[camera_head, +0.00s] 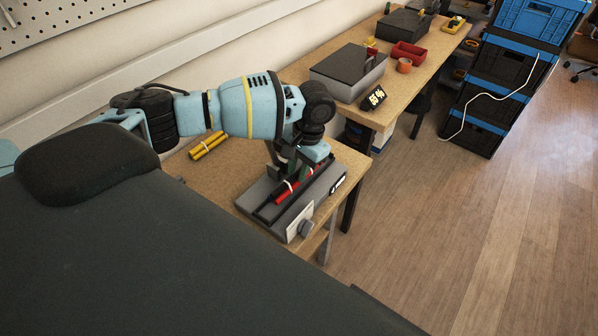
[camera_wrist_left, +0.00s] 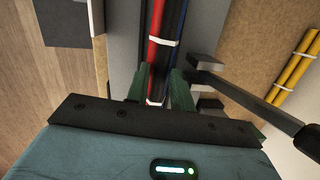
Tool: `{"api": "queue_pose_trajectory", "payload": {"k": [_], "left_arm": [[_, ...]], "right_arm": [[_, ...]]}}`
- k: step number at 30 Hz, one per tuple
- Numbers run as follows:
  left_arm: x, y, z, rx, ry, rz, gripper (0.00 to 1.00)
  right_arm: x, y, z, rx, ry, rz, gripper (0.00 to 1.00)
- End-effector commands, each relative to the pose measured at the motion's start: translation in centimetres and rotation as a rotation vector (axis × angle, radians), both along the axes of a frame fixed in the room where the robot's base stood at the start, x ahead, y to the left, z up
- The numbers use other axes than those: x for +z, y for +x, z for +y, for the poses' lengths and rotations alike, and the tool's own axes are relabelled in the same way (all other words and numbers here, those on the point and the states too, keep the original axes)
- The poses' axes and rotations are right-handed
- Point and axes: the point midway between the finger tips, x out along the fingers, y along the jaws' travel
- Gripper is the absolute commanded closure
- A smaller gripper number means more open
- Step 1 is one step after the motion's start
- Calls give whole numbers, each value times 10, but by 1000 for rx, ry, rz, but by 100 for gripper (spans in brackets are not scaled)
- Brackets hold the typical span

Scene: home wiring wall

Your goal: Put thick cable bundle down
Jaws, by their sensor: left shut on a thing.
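The thick cable bundle (camera_head: 285,192) has red, black and blue strands with white ties. It lies along the top of a grey bench device (camera_head: 328,190); whether it rests fully on it I cannot tell. My left gripper (camera_head: 292,164) reaches down from above and is shut on the bundle. In the left wrist view the green fingers (camera_wrist_left: 160,88) stand on both sides of the bundle (camera_wrist_left: 162,40), which runs lengthwise between them. My right gripper is not in view.
A yellow cable bundle (camera_head: 207,145) lies on the wooden bench (camera_head: 180,160) behind the device. A dark bar (camera_wrist_left: 250,102) runs close beside my fingers. A second bench holds a grey box (camera_head: 348,75) and red bin (camera_head: 408,55). Stacked crates (camera_head: 500,80) stand at right.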

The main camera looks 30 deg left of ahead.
Motion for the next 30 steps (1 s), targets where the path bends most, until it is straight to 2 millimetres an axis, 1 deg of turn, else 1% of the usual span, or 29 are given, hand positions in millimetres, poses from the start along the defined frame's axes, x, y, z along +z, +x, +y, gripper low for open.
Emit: {"api": "queue_pose_trajectory", "payload": {"k": [1,4,14,15,19,20,27,30], "left_arm": [[-8,0,0,1,0,2,100],[-17,0,0,1,0,0,100],[-19,0,0,1,-1,-2,100],[-19,0,0,1,0,-2,73],[-19,0,0,1,0,-2,56],[-19,0,0,1,0,-2,53],[-19,0,0,1,0,-2,53],[-15,1,0,1,0,-3,53]], "right_arm": [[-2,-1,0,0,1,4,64],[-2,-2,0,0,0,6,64],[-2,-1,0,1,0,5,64],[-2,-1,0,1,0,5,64],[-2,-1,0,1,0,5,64],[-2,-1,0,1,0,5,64],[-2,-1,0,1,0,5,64],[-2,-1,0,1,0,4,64]]}}
